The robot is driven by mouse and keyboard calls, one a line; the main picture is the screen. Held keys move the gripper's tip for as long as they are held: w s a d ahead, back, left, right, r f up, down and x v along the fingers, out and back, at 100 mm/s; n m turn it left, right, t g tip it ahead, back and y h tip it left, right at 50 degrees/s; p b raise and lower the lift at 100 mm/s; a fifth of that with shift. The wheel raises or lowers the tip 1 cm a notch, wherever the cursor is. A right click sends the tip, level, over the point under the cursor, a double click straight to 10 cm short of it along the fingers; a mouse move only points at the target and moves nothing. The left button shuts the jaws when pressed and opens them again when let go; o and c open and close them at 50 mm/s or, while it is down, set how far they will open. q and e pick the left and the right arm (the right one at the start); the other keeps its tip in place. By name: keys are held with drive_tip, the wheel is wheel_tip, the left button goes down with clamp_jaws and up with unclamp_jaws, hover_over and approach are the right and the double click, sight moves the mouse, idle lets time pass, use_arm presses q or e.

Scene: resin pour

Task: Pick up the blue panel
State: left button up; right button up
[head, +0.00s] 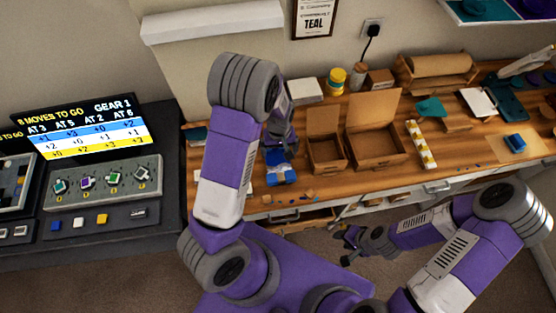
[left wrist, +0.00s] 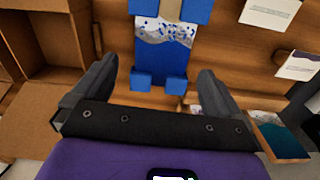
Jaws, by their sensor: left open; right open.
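A blue object (head: 281,175) lies on the wooden bench below my left gripper (head: 284,148). In the left wrist view it is a flat blue piece (left wrist: 163,62) with a white, blue-speckled band and blue blocks at its corners. It appears to be the blue panel. My left gripper is open above it; in the left wrist view its fingers (left wrist: 157,72) are apart on either side of the blue piece, with no clear contact. My right gripper (head: 350,245) is open and empty in front of the bench, far from the blue object.
A grey console (head: 104,184) with a screen (head: 83,128) stands at left.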

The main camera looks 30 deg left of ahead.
sight(278, 162)
use_arm(q)
drive_tip(key=shift+s+n, duration=0.15)
drive_tip(key=shift+n, duration=0.15)
drive_tip(key=shift+a+f, duration=0.1)
drive_tip(key=shift+f, duration=0.35)
wheel_tip(278, 162, down, 7)
drive_tip(key=shift+a+r, duration=0.1)
drive_tip(key=shift+r, duration=0.05)
drive_tip(key=c, duration=0.6)
